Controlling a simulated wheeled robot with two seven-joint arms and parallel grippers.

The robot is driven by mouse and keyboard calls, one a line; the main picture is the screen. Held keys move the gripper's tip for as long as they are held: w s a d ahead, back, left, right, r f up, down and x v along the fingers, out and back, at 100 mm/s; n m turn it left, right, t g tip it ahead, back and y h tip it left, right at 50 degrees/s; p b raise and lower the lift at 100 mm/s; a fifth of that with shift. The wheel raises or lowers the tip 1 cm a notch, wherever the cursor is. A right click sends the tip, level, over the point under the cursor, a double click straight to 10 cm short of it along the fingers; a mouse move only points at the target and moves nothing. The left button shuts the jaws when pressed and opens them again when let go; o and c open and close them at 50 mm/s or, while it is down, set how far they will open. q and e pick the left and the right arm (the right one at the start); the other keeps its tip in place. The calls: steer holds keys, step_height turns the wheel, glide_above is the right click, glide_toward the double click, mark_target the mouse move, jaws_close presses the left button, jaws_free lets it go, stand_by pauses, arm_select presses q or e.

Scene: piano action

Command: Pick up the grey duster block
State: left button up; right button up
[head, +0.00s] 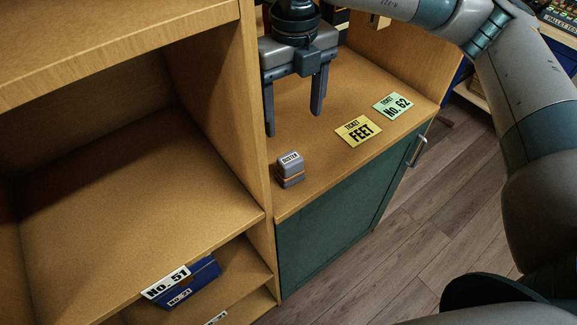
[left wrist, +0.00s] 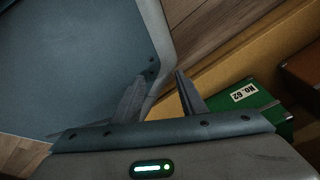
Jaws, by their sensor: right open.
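My left gripper (left wrist: 164,77) shows only in the left wrist view. Its fingers are apart with nothing between them.
An upright panel (head: 247,110) bounds the counter on the left. A blue box (head: 200,276) sits on a lower shelf. A green box (left wrist: 245,108) shows near my left gripper.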

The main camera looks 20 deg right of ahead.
steer(key=p, duration=0.2)
glide_toward(291, 158)
steer(key=shift+s+f, duration=0.25)
steer(key=shift+s, duration=0.3)
step_height(291, 158, down, 6)
steer(key=shift+f+p, duration=0.2)
steer(key=shift+p, duration=1)
arm_select(q)
steer(key=shift+g, duration=0.6)
steer(key=s+r, duration=0.1)
steer(key=s+a+r, duration=0.1)
steer(key=s+r, duration=0.1)
steer(key=s, duration=0.1)
steer(key=shift+s+a+r, duration=0.1)
steer(key=shift+a+r, duration=0.1)
steer(key=shift+a, duration=0.15)
arm_select(e)
steer(key=shift+w+f, duration=0.1)
steer(key=shift+f, duration=0.15)
